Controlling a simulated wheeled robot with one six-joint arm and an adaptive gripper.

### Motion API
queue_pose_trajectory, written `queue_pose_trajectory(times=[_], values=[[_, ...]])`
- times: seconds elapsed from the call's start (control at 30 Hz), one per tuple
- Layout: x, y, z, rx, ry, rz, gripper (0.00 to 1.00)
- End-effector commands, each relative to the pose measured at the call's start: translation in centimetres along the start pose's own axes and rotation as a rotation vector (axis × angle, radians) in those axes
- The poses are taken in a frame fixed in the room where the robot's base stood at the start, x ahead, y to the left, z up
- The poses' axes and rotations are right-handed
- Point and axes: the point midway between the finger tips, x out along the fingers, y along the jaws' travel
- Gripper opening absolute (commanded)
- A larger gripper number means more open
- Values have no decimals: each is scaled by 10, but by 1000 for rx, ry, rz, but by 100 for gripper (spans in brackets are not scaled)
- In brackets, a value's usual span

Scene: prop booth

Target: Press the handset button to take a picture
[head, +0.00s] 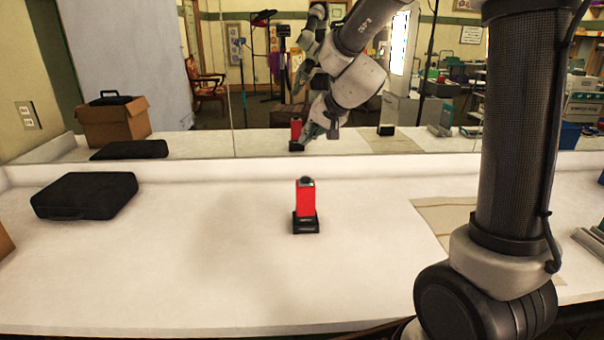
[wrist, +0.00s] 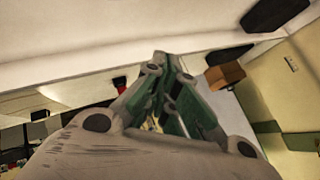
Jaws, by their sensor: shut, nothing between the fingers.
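The red handset (head: 306,200) stands upright in a black base on the white counter, near the middle of the head view. Its dark button (head: 306,182) is on top. My gripper (head: 316,133) shows above and slightly right of the handset in the head view, with its fingers pointing down and left. It looks apart from the button. In the wrist view the green fingers of my gripper (wrist: 160,56) come together at the tips with nothing between them. A small red shape (wrist: 120,84) left of the fingers there looks like the handset's reflection; the handset itself is not clearly visible.
A mirror (head: 190,145) runs behind the counter (head: 200,280) and reflects the room. A black case (head: 85,195) lies at the left; it also shows in the wrist view (wrist: 270,12). A beige mat (head: 447,217) lies at the right. The counter around the handset is clear.

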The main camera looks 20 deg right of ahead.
Motion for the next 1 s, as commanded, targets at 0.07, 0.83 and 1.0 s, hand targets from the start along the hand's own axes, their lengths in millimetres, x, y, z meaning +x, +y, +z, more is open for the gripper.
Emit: queue_pose_trajectory(times=[0.07,0.83,1.0], values=[[0,1,-4,-5,19,3,0],[33,27,19,-8,16,5,0],[48,38,30,-7,16,6,0]])
